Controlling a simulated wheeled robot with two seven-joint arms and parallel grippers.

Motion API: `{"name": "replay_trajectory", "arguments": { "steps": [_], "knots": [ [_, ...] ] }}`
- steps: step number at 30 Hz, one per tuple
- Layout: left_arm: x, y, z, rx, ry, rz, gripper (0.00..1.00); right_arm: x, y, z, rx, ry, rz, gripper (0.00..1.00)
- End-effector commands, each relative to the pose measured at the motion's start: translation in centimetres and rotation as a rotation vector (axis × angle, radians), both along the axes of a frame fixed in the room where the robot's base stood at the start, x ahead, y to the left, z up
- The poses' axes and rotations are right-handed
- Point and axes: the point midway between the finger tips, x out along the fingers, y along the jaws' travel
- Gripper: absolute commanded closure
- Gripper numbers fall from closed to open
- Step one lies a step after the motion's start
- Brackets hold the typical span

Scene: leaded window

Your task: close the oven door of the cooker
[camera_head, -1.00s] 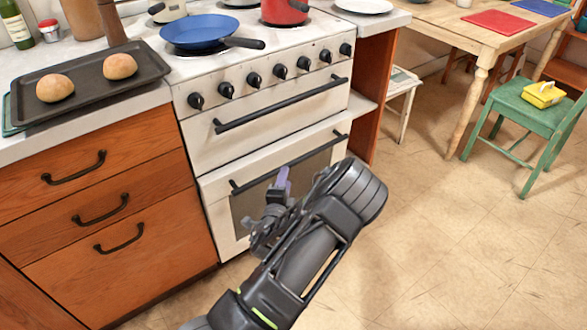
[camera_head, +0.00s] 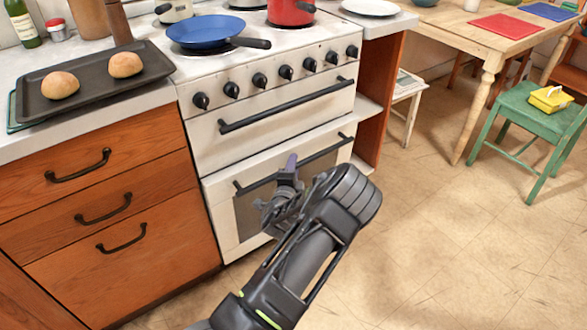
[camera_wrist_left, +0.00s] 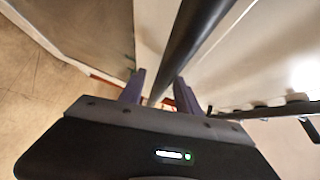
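The white cooker (camera_head: 205,150) has a lower oven door (camera_head: 221,215) with a dark glass panel. A black bar handle (camera_head: 325,153) runs along the door's top edge. The door looks shut or nearly shut; I cannot tell whether a small gap is left. My left gripper (camera_head: 290,168) is at the middle of this handle. In the left wrist view the black handle bar (camera_wrist_left: 188,42) passes between the two purple fingers (camera_wrist_left: 160,92), which stand apart with slight gaps beside the bar. My right gripper is not in view.
A second black handle (camera_head: 290,106) and a row of knobs (camera_head: 260,80) are above the door. A blue pan (camera_head: 205,32) and red pot (camera_head: 290,12) stand on top. Wooden drawers (camera_head: 110,200) flank the cooker on the left. The floor (camera_head: 430,230) to the right is clear.

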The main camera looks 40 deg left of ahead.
Motion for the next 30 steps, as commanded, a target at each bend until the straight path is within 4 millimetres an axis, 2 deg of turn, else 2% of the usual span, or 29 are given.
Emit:
{"name": "replay_trajectory", "arguments": {
  "steps": [4,18,30],
  "knots": [
    [-0.02,0.00,0.01,0.000,0.000,0.000,0.61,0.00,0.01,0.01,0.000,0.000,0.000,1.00],
    [-0.04,-0.03,0.01,0.000,0.000,0.000,1.00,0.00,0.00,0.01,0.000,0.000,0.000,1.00],
    [-0.05,-0.04,-0.02,0.000,0.000,0.000,1.00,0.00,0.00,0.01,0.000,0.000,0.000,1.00]
  ]
}}
